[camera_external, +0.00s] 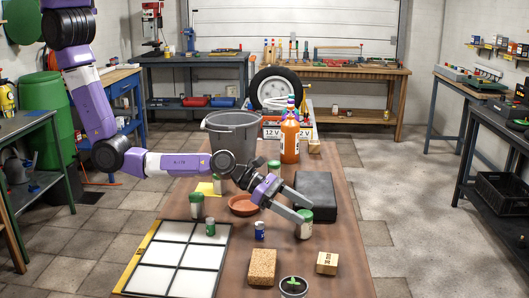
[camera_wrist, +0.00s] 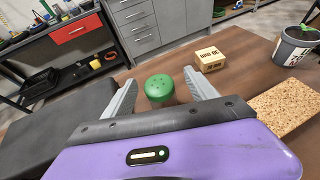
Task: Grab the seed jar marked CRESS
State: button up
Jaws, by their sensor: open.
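A jar with a green lid (camera_external: 304,230) stands on the brown table, at the tips of my gripper (camera_external: 305,208). In the wrist view my gripper (camera_wrist: 160,80) is open, and the jar's holed green lid (camera_wrist: 160,88) shows between the two fingers, with room on both sides. Its label cannot be read.
A black case (camera_external: 315,190) lies close behind the jar. A cork block (camera_external: 262,268), a small wooden block (camera_external: 327,263) and a seedling pot (camera_external: 293,288) stand in front. A terracotta dish (camera_external: 242,207) and a small blue bottle (camera_external: 259,231) are to the left.

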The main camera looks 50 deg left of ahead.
aim_at(306, 213)
jog(key=b+x, duration=0.1)
jog(key=x, duration=0.4)
jog(key=shift+w+a+f, duration=0.15)
jog(key=shift+a+f, duration=0.05)
grip_shut()
jog(key=shift+r, duration=0.15)
